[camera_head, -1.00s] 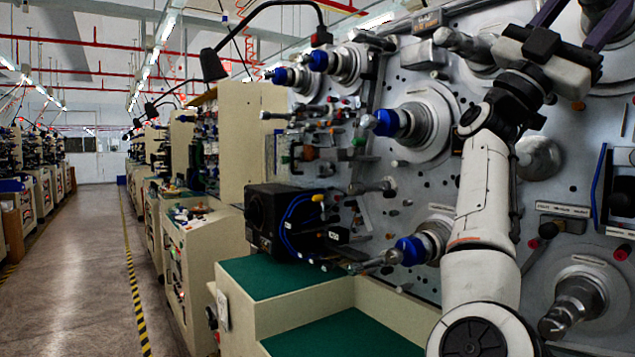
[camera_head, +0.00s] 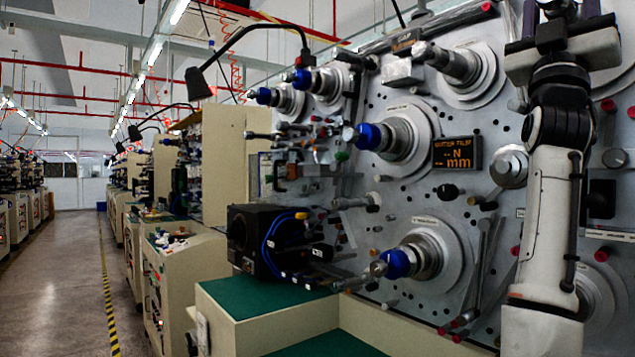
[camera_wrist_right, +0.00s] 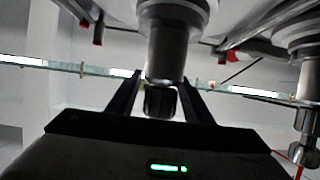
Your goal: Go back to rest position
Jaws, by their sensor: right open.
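My right arm rises at the right of the head view, with its white and black wrist high up. My right gripper (camera_head: 558,10) points up at the top edge, its dark fingers apart and partly cut off by the frame. In the right wrist view the two fingers of the gripper (camera_wrist_right: 157,92) stand apart. A bare metal spindle (camera_wrist_right: 167,45) shows between and behind them, with a dark knurled end. I cannot tell whether the fingers touch it. My left gripper is not in view.
The grey machine panel (camera_head: 470,120) fills the right side, with several protruding spindles, including a blue-tipped one (camera_head: 395,140). A black box (camera_head: 265,240) sits on a green-topped cabinet (camera_head: 262,293). A display (camera_head: 457,153) glows orange. The aisle floor (camera_head: 60,290) at left is clear.

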